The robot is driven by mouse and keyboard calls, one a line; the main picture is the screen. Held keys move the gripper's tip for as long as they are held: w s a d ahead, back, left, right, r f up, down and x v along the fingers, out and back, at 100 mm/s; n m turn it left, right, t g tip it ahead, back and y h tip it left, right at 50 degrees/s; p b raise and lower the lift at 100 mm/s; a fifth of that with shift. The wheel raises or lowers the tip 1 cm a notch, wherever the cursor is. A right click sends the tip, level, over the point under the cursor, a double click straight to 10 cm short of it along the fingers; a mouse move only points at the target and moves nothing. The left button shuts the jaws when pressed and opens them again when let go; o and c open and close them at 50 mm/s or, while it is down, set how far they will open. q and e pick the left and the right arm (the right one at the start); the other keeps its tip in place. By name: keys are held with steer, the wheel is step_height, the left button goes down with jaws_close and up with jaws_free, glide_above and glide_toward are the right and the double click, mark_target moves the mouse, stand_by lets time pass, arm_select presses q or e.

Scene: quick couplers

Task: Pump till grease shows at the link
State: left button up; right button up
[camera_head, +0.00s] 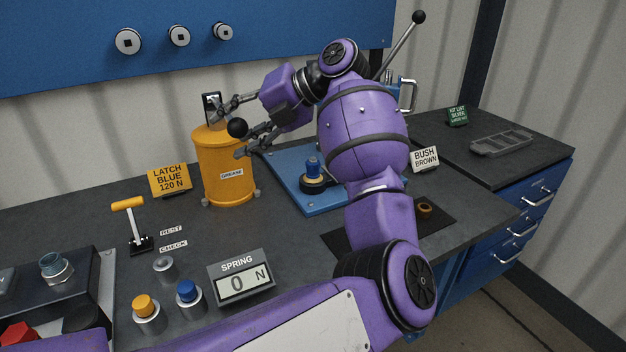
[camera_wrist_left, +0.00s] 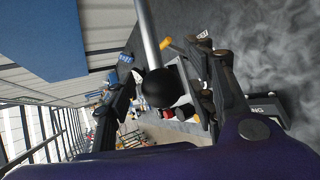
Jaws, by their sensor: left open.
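The orange grease drum (camera_head: 226,168), labelled GREASE, stands on the bench in the head view, with a small dark-faced metal piece on top. My left gripper (camera_head: 231,128) is open at its upper right side. No grease shows outside the drum. The link cannot be made out; my left arm hides part of the bench. My right gripper is out of view.
Another ball-topped lever (camera_head: 402,42) rises behind my arm. A yellow T-handle (camera_head: 129,204), buttons (camera_head: 147,304) and a SPRING display (camera_head: 243,284) reading 0 N stand in front.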

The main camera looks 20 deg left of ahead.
mark_target(244, 121)
arm_select(q)
steer(key=shift+r, duration=0.1)
steer(key=p+v, duration=0.1)
steer(key=v, duration=0.3)
steer(key=shift+r, duration=0.15)
steer(key=shift+p+v, duration=0.35)
steer(key=shift+v, duration=1.1)
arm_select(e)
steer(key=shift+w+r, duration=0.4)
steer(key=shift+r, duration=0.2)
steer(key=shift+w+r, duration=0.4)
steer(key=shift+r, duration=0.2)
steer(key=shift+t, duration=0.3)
